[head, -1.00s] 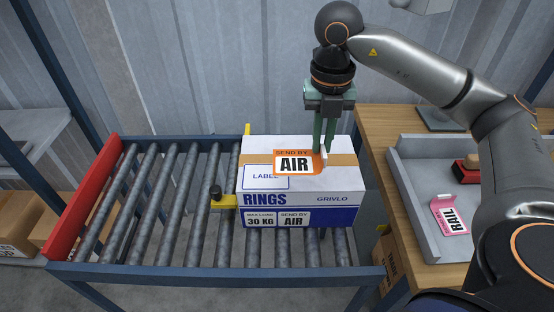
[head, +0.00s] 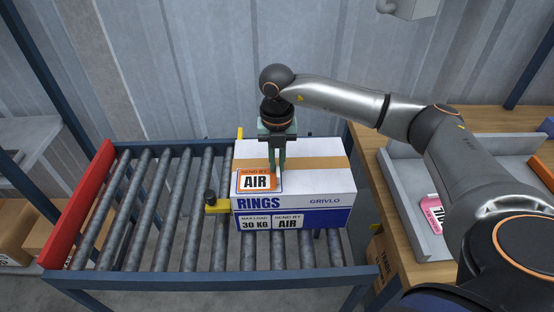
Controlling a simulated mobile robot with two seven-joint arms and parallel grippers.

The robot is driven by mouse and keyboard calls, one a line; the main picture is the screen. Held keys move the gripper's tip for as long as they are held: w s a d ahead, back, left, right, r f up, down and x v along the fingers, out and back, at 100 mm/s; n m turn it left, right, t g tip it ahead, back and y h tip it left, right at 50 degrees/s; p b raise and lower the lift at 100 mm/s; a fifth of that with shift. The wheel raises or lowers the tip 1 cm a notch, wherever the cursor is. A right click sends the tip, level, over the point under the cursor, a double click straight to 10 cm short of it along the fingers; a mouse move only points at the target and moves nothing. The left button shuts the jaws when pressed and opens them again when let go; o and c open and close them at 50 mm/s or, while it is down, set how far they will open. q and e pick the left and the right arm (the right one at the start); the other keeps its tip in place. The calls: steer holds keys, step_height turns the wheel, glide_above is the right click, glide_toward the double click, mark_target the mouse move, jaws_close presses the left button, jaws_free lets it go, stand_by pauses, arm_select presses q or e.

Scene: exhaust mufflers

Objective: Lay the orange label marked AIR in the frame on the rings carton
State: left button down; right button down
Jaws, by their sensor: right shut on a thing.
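The orange label marked AIR (head: 256,181) is over the left part of the top of the rings carton (head: 325,178), where it covers most of the blue label frame (head: 262,191). Whether it touches the carton top cannot be told. My right gripper (head: 277,174) points down over the carton and is shut on the label's right edge. The rings carton is white and blue with a tan tape strip and stands upright on the roller conveyor. My left gripper is not in view.
The roller conveyor (head: 170,205) has a red end plate (head: 80,205) at the left and bare rollers left of the carton. A yellow stop (head: 217,207) touches the carton's left side. A grey tray (head: 405,205) with a pink label (head: 432,212) stands on the wooden table at right.

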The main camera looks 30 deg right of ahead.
steer(key=shift+f, duration=0.15)
steer(key=c, duration=0.9)
jaws_free()
steer(key=shift+r, duration=0.2)
step_height(320, 180, up, 12)
steer(key=shift+r, duration=0.1)
